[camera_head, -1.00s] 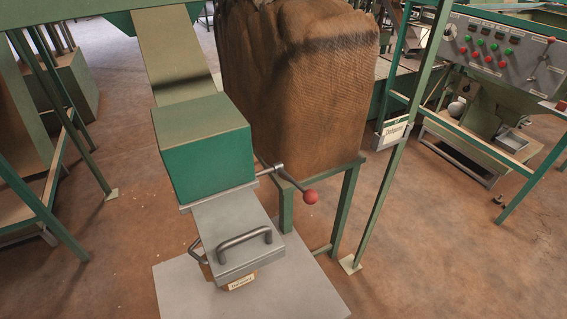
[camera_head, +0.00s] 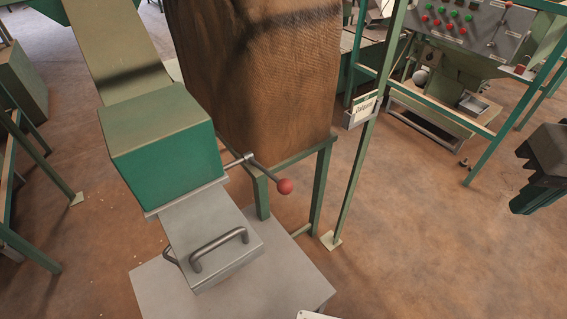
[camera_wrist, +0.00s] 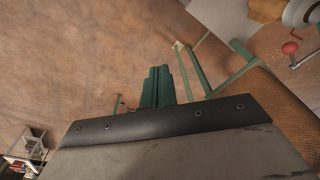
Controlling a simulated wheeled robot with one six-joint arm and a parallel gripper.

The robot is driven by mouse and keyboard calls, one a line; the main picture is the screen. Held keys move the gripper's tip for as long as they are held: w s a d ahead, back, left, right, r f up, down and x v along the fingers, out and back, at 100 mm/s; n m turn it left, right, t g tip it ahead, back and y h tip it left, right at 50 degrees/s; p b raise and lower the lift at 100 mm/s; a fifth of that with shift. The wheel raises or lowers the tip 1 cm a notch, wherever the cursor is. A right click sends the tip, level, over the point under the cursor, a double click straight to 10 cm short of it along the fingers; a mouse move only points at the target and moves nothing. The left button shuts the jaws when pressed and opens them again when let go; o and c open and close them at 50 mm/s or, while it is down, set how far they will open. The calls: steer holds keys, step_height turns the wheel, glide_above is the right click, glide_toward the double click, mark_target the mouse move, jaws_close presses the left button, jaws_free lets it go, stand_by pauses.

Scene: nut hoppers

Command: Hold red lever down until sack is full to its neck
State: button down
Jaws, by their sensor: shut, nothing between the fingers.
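The red lever (camera_head: 267,174) is a metal rod with a red ball at its end, sticking out to the right of a green box (camera_head: 165,150) on the chute. Its red ball also shows at the upper right of the wrist view (camera_wrist: 290,48). A large brown burlap sack (camera_head: 255,85) stands behind the box on a green frame; its top is out of view, so its fill cannot be told. My gripper (camera_head: 520,180) is at the right edge of the head view, well apart from the lever. In the wrist view its green fingers (camera_wrist: 157,85) are together and empty.
A grey flap with a handle (camera_head: 218,248) hangs below the box over a grey floor plate (camera_head: 280,285). A green post (camera_head: 365,170) with a label holder stands between the sack and my gripper. A button panel (camera_head: 470,30) is behind.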

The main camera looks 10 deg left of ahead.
steer(key=w+a+r+n, duration=0.2)
steer(key=w+a+n, duration=0.1)
steer(key=w+a, duration=0.45)
steer(key=w+a+n+y, duration=0.2)
steer(key=a+n, duration=0.3)
steer(key=a, duration=2.1)
steer(key=shift+w+f+g, duration=0.3)
steer(key=shift+w+f, duration=0.1)
steer(key=shift+f, duration=0.1)
glide_above(279, 180)
steer(key=s+d+x, duration=0.1)
steer(key=d+x, duration=0.1)
steer(key=x, duration=1)
steer(key=shift+d+f, duration=0.55)
steer(key=shift+d, duration=0.15)
